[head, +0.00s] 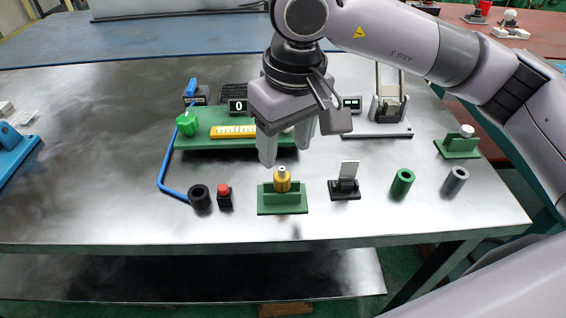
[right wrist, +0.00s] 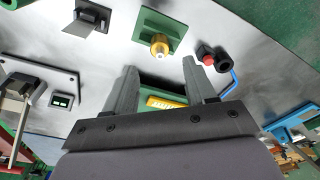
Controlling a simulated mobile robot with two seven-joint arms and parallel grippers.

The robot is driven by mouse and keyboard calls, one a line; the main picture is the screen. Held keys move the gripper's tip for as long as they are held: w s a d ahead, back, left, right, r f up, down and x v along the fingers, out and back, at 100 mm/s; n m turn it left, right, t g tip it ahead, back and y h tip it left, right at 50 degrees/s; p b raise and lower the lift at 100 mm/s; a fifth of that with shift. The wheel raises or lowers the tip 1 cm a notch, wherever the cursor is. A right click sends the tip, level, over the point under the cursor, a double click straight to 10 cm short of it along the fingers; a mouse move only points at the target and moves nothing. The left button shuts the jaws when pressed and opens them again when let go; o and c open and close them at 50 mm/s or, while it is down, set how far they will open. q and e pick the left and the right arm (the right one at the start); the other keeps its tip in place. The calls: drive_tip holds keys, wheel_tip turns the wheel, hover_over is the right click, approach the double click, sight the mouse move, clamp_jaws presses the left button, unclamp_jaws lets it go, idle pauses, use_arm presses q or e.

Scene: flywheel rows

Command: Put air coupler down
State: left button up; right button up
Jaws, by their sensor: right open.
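A brass fitting with a pale tip (head: 282,181), which looks like the air coupler, stands upright at a small green holder (head: 270,208) near the table's front. My right gripper (head: 285,152) is open and empty, just above and behind the brass fitting, fingers pointing down. In the right wrist view the open fingers (right wrist: 158,68) are apart from the fitting (right wrist: 159,46) and its green holder (right wrist: 152,20). Nothing is between the fingers. My left gripper is not in view.
A green base (head: 200,142) with a yellow scale and a blue hose (head: 162,170) lies behind left. A black ring (head: 200,197), red button (head: 224,192), black stand (head: 345,188), green cylinder (head: 402,183) and grey cylinder (head: 454,181) line the front. The table's left front is clear.

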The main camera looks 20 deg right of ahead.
drive_tip(key=shift+s+r, duration=0.15)
drive_tip(key=shift+r, duration=0.95)
drive_tip(key=shift+s+r, duration=0.1)
drive_tip(key=shift+r, duration=0.95)
